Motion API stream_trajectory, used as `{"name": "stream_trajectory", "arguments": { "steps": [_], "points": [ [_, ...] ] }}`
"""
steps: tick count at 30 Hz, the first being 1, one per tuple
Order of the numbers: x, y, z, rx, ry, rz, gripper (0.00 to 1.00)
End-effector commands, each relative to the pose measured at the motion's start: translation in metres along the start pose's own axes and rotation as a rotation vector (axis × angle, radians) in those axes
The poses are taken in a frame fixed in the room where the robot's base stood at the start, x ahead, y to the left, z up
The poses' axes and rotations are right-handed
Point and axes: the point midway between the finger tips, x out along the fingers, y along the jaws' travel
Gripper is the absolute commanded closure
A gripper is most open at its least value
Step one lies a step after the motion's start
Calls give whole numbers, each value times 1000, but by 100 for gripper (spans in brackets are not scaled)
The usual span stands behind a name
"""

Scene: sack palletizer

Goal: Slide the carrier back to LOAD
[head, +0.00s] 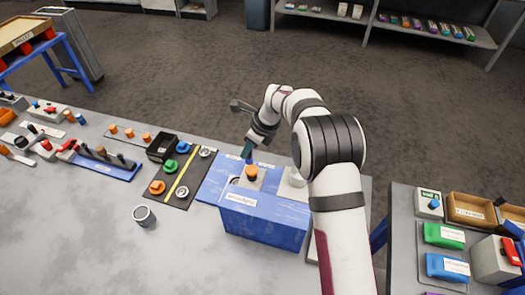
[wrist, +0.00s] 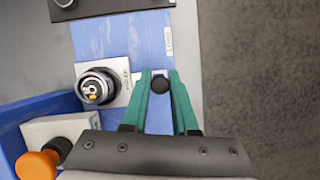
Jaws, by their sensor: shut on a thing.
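The blue sack palletizer (head: 260,232) stands at the front edge of the grey table, with small white labels at its far edge. My gripper (head: 247,152) is at the far edge of its top, beyond an orange knob (head: 251,170). In the wrist view the green fingers (wrist: 159,85) are shut on a small round black knob (wrist: 160,84), which seems to be the carrier's handle. The carrier's body is hard to tell apart from the blue top. A white label (wrist: 168,40) lies farther along the blue surface; its text is too small to read.
A round metal key switch (wrist: 97,88) on a pale plate sits close left of the fingers, and an orange knob (wrist: 38,164) sits at lower left. A board with green and orange parts (head: 178,172) and a grey cup (head: 144,215) are left of the palletizer.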

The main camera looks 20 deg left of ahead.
Motion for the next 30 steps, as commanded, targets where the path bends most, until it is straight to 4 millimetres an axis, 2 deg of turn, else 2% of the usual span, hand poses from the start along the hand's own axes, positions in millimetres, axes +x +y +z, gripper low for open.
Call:
{"name": "stream_trajectory", "arguments": {
  "steps": [3, 9, 20, 21, 24, 25, 30],
  "points": [
    [12, 7, 29, -3, -1, 2, 100],
    [24, 13, 57, 0, -1, 1, 100],
    [26, 15, 62, 1, -4, 1, 100],
    [26, 15, 62, 0, -3, 1, 66],
    [25, 14, 62, 1, -3, 0, 48],
    [25, 14, 62, 1, -2, 0, 43],
    [25, 14, 61, 1, -1, 0, 43]
  ]
}}
